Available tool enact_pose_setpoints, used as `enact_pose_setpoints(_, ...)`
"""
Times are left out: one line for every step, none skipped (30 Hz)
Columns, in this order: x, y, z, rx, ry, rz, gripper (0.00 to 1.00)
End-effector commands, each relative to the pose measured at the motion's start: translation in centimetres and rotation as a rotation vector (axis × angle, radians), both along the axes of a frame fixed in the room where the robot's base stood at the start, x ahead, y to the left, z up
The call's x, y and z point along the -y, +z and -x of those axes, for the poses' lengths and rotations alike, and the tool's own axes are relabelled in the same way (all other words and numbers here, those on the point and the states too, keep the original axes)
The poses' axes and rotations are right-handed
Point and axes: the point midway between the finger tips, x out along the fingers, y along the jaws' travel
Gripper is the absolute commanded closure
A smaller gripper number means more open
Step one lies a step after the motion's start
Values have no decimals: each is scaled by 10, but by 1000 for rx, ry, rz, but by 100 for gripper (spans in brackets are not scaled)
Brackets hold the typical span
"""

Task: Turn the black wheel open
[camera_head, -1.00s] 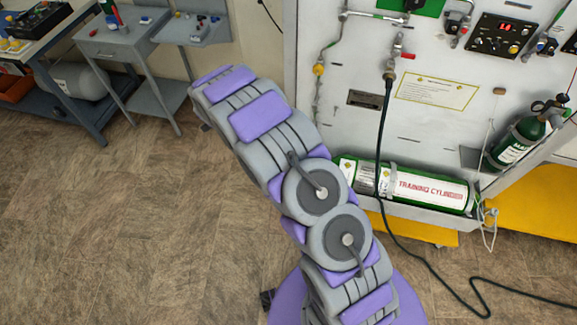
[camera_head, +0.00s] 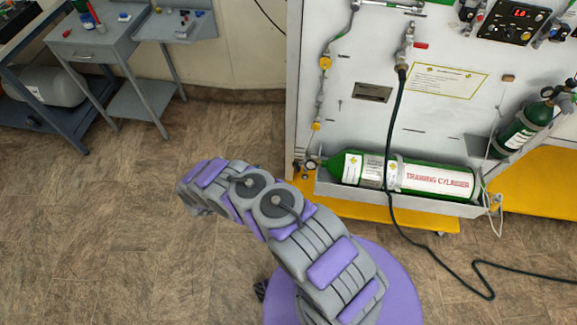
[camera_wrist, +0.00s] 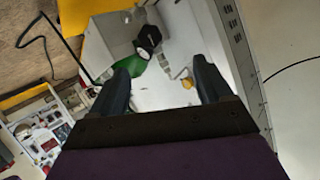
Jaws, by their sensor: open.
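In the wrist view a round black wheel (camera_wrist: 149,38) shows beyond my fingers, above and a little left of the middle of the gap. It is next to the green cylinder end (camera_wrist: 132,65), which my left finger partly covers. My gripper (camera_wrist: 163,82) is open, with nothing between its two dark fingers. The wheel is apart from both fingers. In the head view the green training cylinder (camera_head: 437,179) lies in a tray on the panel. Small fittings (camera_head: 308,165) show at its left end; the wheel is not clear there. My fingers are hidden in the head view.
The white panel (camera_head: 440,120) carries pipes and a black hose (camera_head: 394,130) that runs down to the floor. A smaller green cylinder (camera_head: 523,128) stands tilted at right. Yellow base plates (camera_head: 400,216) lie below the tray. A grey cart (camera_head: 100,45) is at far left. Floor between is clear.

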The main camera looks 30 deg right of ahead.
Motion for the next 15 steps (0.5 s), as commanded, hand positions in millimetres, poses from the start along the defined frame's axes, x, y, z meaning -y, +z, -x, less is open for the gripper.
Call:
enact_pose_setpoints(4, -5, 8, -9, -14, 10, 21)
enact_pose_setpoints(5, -7, 12, -13, -21, 14, 21)
enact_pose_setpoints(8, -9, 16, -16, -28, 18, 21)
enact_pose_setpoints(9, -10, 17, -16, -31, 20, 21)
enact_pose_setpoints(11, -11, 18, -18, -34, 21, 21)
enact_pose_setpoints(14, -12, 18, -18, -36, 22, 21)
enact_pose_setpoints(15, -13, 18, -18, -37, 23, 21)
enact_pose_setpoints(18, -14, 17, -18, -36, 23, 21)
enact_pose_setpoints(21, -16, 16, -17, -36, 24, 21)
enact_pose_setpoints(24, -17, 15, -17, -37, 26, 21)
enact_pose_setpoints(28, -19, 14, -17, -36, 27, 21)
enact_pose_setpoints(33, -22, 12, -18, -36, 30, 21)
enact_pose_setpoints(37, -25, 11, -18, -36, 31, 21)
enact_pose_setpoints(42, -27, 9, -18, -36, 31, 21)
enact_pose_setpoints(50, -30, 7, -17, -37, 32, 21)
